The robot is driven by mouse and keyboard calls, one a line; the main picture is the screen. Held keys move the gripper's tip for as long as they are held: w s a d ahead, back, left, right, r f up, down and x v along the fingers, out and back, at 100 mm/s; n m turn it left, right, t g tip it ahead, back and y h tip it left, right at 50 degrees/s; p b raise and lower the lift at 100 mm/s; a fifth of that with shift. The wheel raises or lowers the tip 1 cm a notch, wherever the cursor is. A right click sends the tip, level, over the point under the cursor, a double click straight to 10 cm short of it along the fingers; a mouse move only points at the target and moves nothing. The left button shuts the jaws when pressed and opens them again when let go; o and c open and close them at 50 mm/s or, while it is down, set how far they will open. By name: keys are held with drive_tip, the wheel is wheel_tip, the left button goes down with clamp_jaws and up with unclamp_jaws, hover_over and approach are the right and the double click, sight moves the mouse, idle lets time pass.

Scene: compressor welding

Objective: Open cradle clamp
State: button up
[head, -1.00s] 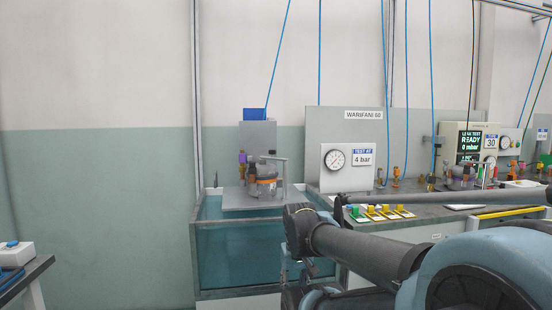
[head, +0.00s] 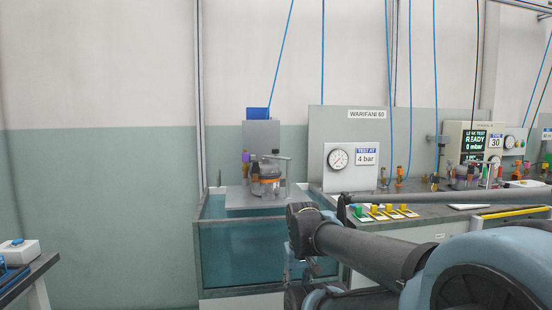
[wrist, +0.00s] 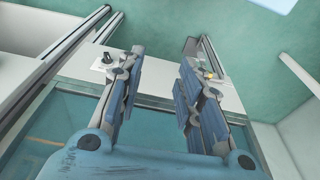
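A dark compressor with an orange band (head: 268,183) sits in a cradle on a grey platform (head: 250,203) over the water tank. A light grey bracket-like part, possibly the clamp, stands at its right side (head: 288,172); I cannot tell its exact state at this size. In the wrist view my gripper (wrist: 157,65) is open, with its two blue-padded fingers well apart and nothing between them. It is apart from the cradle, lower and to the right of it in the head view. The compressor does not show clearly in the wrist view.
The glass-walled water tank (head: 245,255) stands below the platform. A small table with a white button box (head: 18,252) is at the lower left. Blue hoses hang above.

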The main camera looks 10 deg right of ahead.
idle(0.3)
drive_tip(key=o, duration=0.3)
drive_tip(key=shift+s+r, duration=0.15)
drive_tip(key=shift+r, duration=0.05)
wheel_tip(320, 180, up, 55)
drive_tip(key=m+g, duration=0.2)
drive_tip(key=m, duration=0.9)
hover_over(277, 154)
drive_tip(key=w, duration=0.2)
drive_tip(key=f, duration=1.7)
drive_tip(key=shift+s+a+f, duration=0.15)
drive_tip(key=shift+s+f, duration=0.05)
drive_tip(key=shift+f, duration=0.15)
drive_tip(key=shift+c, duration=0.2)
clamp_jaws()
